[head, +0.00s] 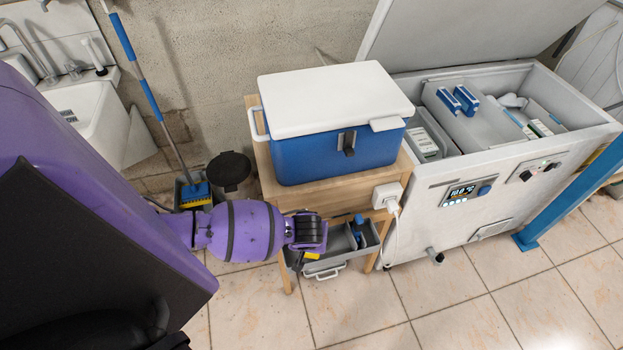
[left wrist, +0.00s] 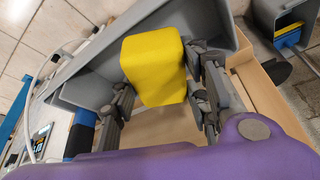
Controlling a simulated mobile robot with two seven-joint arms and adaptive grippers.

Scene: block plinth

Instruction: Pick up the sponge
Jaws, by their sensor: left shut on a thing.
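The yellow sponge (left wrist: 153,68) sits between the two fingers of my left gripper (left wrist: 162,92) in the left wrist view, and the gripper is shut on it. In the head view only a small yellow part of the sponge (head: 312,256) shows below my left gripper (head: 307,243); the rest is hidden. The gripper is over the left part of a grey tray (head: 322,266) at the wooden stand. I cannot tell whether the sponge touches the tray. My right gripper is in neither view.
A blue cooler with a white lid (head: 335,100) stands on the wooden stand (head: 300,198). A blue-capped item (head: 358,230) is in the tray's right part. An open chest freezer (head: 500,205) stands to the right. A bin (head: 231,176) and a broom (head: 150,95) are left. Tiled floor in front is clear.

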